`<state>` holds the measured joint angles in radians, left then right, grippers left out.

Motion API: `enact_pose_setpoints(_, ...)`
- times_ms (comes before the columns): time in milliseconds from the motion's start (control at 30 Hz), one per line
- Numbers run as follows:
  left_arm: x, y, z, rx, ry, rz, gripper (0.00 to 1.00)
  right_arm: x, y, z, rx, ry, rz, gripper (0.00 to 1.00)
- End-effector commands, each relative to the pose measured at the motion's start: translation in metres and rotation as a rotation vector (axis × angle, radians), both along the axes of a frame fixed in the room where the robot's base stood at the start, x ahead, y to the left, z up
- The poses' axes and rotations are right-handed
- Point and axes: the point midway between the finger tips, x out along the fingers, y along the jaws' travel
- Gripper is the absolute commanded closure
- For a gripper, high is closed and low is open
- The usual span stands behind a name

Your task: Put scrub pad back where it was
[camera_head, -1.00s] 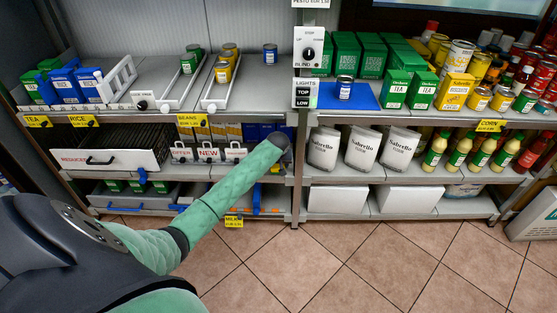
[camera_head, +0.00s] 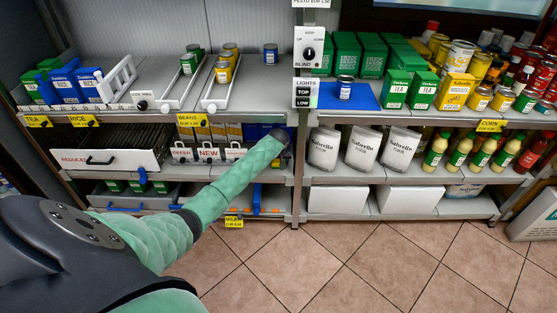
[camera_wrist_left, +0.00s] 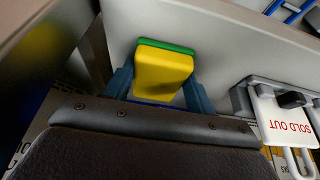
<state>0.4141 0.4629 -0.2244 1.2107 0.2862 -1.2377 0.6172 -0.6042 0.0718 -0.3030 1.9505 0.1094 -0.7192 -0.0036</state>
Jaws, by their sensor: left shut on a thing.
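The scrub pad (camera_wrist_left: 163,74), yellow with a green layer, is held between the two blue-grey fingers of my left gripper (camera_wrist_left: 160,88) in the left wrist view. A pale shelf surface lies behind the pad; I cannot tell whether they touch. In the head view my left arm reaches to the middle shelf level, and its wrist end (camera_head: 275,146) is beside the upright post, below the upper shelf edge. My right gripper is not in view.
A SOLD OUT tag (camera_wrist_left: 288,120) hangs close to the right of the gripper in the wrist view. The NEW tag (camera_head: 208,153) and white flour bags (camera_head: 324,149) flank the arm's end. The post (camera_head: 298,165) is very near. Open tiled floor lies below.

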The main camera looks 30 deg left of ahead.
Motion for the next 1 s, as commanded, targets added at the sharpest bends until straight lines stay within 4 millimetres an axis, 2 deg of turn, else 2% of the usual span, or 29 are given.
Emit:
enact_pose_setpoints(200, 0.0, 0.0, -0.002, -0.001, 0.001, 0.0, 0.63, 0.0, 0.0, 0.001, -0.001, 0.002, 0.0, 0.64)
enact_pose_setpoints(233, 0.0, 0.0, -0.002, -0.001, 0.001, 0.0, 0.43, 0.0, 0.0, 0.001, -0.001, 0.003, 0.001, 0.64)
enact_pose_setpoints(333, 0.0, 0.0, -0.002, 0.0, 0.0, 0.0, 0.23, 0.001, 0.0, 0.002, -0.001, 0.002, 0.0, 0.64)
enact_pose_setpoints(700, 0.0, 0.0, 0.002, 0.001, -0.001, 0.0, 0.23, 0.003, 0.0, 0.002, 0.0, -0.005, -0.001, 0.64)
enact_pose_setpoints(867, -0.007, -0.004, 0.019, 0.001, -0.001, -0.001, 0.23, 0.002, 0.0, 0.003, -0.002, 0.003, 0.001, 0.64)
enact_pose_setpoints(1000, -0.015, -0.009, 0.044, 0.0, -0.002, 0.0, 0.23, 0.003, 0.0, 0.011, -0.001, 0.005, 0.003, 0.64)
